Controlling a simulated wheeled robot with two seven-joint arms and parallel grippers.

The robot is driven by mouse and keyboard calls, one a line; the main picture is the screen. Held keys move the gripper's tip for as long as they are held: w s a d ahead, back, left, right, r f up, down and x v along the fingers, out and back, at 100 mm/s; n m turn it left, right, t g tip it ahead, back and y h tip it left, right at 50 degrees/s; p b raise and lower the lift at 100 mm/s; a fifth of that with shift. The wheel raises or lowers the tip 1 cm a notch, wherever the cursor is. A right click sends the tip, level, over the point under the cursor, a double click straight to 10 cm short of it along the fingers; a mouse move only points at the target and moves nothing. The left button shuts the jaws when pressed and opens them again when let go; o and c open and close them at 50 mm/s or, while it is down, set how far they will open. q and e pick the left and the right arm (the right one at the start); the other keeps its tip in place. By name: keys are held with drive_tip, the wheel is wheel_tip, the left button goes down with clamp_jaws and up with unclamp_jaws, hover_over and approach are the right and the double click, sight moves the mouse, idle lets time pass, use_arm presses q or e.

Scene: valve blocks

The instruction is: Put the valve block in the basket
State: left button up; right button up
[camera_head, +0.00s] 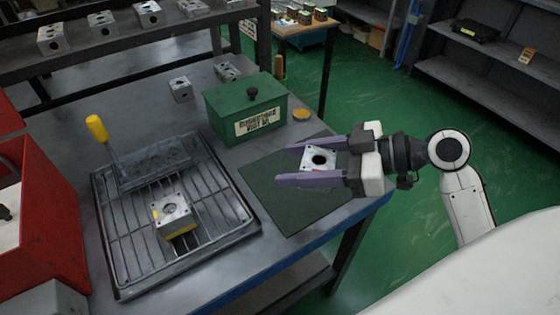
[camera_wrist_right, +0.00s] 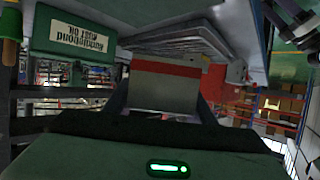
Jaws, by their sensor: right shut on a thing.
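My right gripper (camera_head: 290,163) reaches in from the right over the bench, its two purple fingers shut on a silver valve block (camera_head: 319,157) with a dark round hole. The block is above the dark green mat; the head view does not show the exact gap. In the right wrist view the held block (camera_wrist_right: 165,88) shows a grey face with a red stripe between the fingers. A wire basket (camera_head: 118,262) lies flat at the left of the bench. Another valve block (camera_head: 172,210), with yellow marks, sits in it. My left gripper is not in view.
A green lidded box (camera_head: 240,108) stands behind the mat (camera_head: 272,192), between basket and gripper toward the back. A yellow-handled tool (camera_head: 97,129) rises at the basket's back left. A red machine (camera_head: 45,215) stands far left. More blocks (camera_head: 181,89) lie behind.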

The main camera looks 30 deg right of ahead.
drive_tip(key=w+d+m+t+h+p, duration=0.2)
drive_tip(key=w+d+m+t+h, duration=0.3)
drive_tip(key=w+d+m+h, duration=0.65)
drive_tip(key=f+n+y, duration=0.1)
drive_tip(key=f, duration=0.1)
drive_tip(key=s+d+f+n, duration=0.1)
drive_tip(key=f, duration=0.1)
drive_tip(key=f+n+y, duration=0.1)
drive_tip(key=shift+s+d+f+y, duration=0.15)
drive_tip(key=shift+d+f+y, duration=0.2)
drive_tip(key=shift+f, duration=0.05)
drive_tip(key=shift+f+b, duration=0.5)
drive_tip(key=shift+f, duration=1.55)
drive_tip(key=shift+f, duration=0.2)
drive_tip(key=o, duration=1.4)
drive_tip(key=shift+g, duration=0.3)
